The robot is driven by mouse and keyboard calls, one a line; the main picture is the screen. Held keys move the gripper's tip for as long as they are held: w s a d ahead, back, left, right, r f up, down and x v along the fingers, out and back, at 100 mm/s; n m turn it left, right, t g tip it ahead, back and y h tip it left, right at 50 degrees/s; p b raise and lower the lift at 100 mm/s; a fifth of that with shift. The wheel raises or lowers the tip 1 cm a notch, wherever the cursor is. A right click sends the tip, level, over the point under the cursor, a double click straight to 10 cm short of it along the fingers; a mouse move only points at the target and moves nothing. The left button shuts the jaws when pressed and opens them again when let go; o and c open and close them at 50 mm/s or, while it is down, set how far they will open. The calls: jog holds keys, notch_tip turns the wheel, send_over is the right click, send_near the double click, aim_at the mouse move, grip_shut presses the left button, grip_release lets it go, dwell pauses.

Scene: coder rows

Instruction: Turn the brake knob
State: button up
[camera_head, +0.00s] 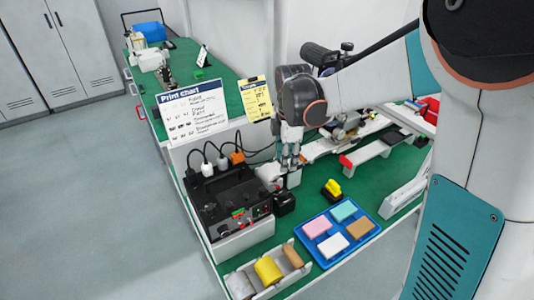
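My gripper (289,163) points down over the green bench, just right of the black control box. Its fingers are small in view and look close together; I cannot tell whether they are open or shut. The black control box (218,197) has small red and green controls (239,215) on its front face. A black block (284,203) sits just below my gripper, beside the box's right end. No part is clearly readable as the brake knob. My gripper and wrist hide part of the machine behind them.
A blue tray (373,239) with coloured blocks lies at the front of the green bench (320,180). A yellow-black item (332,189) lies behind it. A grey bin (308,266) holds rolls. Signs (193,112) stand behind the box. A white rail (362,157) lies right. Floor at left is clear.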

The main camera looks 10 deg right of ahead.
aim_at(283, 191)
jog(key=shift+n+g, duration=0.3)
jog(key=shift+n, duration=0.5)
jog(key=f+b, duration=0.1)
jog(key=f, duration=0.4)
jog(key=w+f+b, duration=0.1)
jog(key=f, duration=0.4)
jog(key=f+b, duration=0.2)
jog(key=f, duration=0.3)
jog(key=shift+w+f, duration=0.25)
jog(key=c, duration=0.8)
